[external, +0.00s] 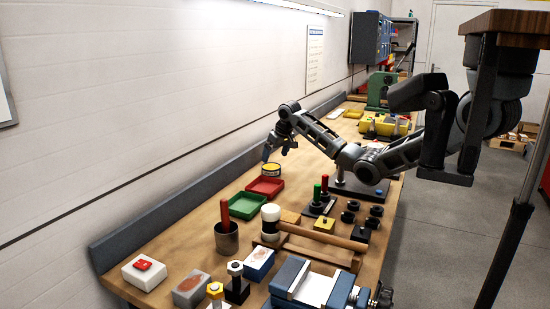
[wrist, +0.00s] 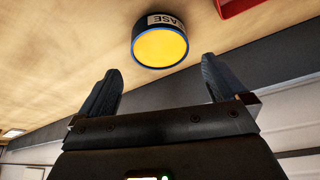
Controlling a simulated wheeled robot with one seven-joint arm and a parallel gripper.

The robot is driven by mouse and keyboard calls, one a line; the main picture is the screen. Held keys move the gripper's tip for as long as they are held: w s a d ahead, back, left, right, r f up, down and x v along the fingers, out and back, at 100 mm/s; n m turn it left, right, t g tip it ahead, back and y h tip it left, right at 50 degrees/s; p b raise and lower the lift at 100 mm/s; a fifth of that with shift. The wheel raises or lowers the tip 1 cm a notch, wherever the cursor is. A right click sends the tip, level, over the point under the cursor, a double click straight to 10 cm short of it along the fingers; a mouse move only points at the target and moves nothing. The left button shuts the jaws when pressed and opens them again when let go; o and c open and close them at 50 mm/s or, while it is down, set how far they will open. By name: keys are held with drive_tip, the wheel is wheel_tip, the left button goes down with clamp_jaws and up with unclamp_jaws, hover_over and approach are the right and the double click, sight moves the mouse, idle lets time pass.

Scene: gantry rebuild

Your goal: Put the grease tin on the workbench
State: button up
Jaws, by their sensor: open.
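The grease tin (wrist: 160,48) has a yellow face, a blue rim and a white label with part of the word "GREASE" showing in the wrist view. It stands on the wooden workbench (wrist: 60,75), beyond my fingertips and roughly between them. In the external view the tin (external: 271,170) is at the back of the workbench (external: 190,245), just behind the red tray. My gripper (wrist: 163,75) is open and empty. In the external view my gripper (external: 279,148) hangs just above and beside the tin; whether it touches the tin there I cannot tell.
A red tray (external: 265,187) and a green tray (external: 240,208) lie in front of the tin. A wooden mallet (external: 320,234), a cup (external: 227,237) and a blue vise (external: 318,286) crowd the near bench. A raised dark edge (external: 180,211) runs along the wall.

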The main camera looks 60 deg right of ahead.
drive_tip(key=d+v, duration=0.1)
drive_tip(key=v, duration=0.5)
drive_tip(key=shift+a, duration=0.5)
